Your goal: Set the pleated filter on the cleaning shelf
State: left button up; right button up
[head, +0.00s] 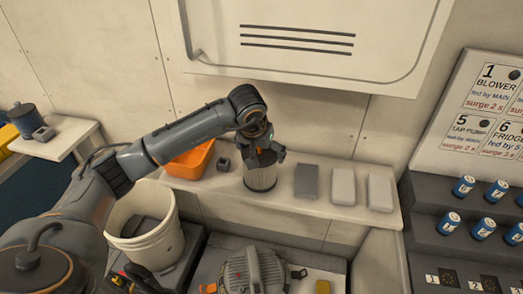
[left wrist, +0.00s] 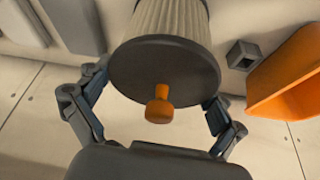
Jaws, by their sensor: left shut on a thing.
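The pleated filter (head: 261,175) is a pale ribbed cylinder with a dark end cap. My left gripper (head: 263,148) is shut on it from above. The filter is upright at the cleaning shelf (head: 229,190), between an orange bin and a grey block. I cannot tell whether its bottom touches the shelf. In the left wrist view the filter (left wrist: 165,65) shows its dark cap and orange knob, with the fingers of my left gripper (left wrist: 155,100) on both sides. My right gripper is not in view.
On the shelf are the orange bin (head: 190,163), a small dark square piece (head: 223,164), a dark grey block (head: 307,181) and two pale blocks (head: 343,186). A white bucket (head: 165,245) stands below at left. Blue canisters (head: 464,186) stand on a rack at right.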

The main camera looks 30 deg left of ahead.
pick_arm(q)
jog(key=shift+f, duration=0.15)
jog(key=o, duration=0.9)
